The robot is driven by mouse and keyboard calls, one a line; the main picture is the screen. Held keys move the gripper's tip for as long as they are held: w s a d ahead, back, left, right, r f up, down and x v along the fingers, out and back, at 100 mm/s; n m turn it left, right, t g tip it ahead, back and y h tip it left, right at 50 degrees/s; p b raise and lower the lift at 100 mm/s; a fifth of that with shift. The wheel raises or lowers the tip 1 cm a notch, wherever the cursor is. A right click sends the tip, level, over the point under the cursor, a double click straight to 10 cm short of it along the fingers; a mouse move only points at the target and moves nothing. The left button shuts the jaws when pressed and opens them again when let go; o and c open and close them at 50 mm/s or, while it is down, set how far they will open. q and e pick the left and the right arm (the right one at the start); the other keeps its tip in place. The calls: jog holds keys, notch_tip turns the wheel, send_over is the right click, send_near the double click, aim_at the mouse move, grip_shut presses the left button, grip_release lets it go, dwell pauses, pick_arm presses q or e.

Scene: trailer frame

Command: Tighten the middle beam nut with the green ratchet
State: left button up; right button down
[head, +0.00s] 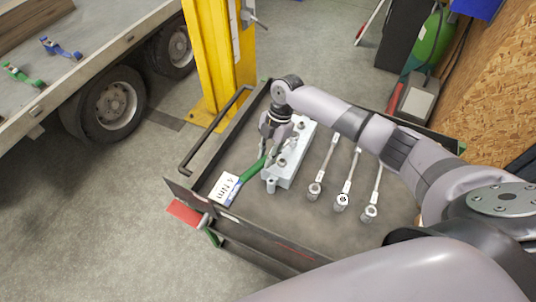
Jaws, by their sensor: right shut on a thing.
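The light grey beam block (291,157) lies on the dark top of the tool cart, with bolts and nuts along its upper face. The green ratchet (251,171) lies along the left side of the block, its green handle pointing down and left. My right gripper (270,146) points down over the left side of the block and is shut on the ratchet near its head end. The gripper hides the ratchet's head, so I cannot tell which nut it sits on, if any. My left gripper is not in view.
A white card reading 4 Nm (224,189) lies by the ratchet handle. Several silver ratchet-like tools (328,165) lie right of the block. The cart's raised rim (178,194) and handle rail (213,130) bound the left. A yellow post (212,50) stands behind.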

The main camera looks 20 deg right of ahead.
jog(key=shift+w+a+m, duration=0.25)
jog(key=shift+w+m, duration=0.55)
jog(key=shift+w, duration=0.1)
jog(key=shift+t, duration=0.3)
jog(key=shift+w+a+m, duration=0.15)
jog(key=shift+w+m, duration=0.75)
jog(key=shift+w+m+t+p, duration=0.35)
jog(key=shift+w+m+t, duration=0.15)
jog(key=shift+w+m, duration=0.45)
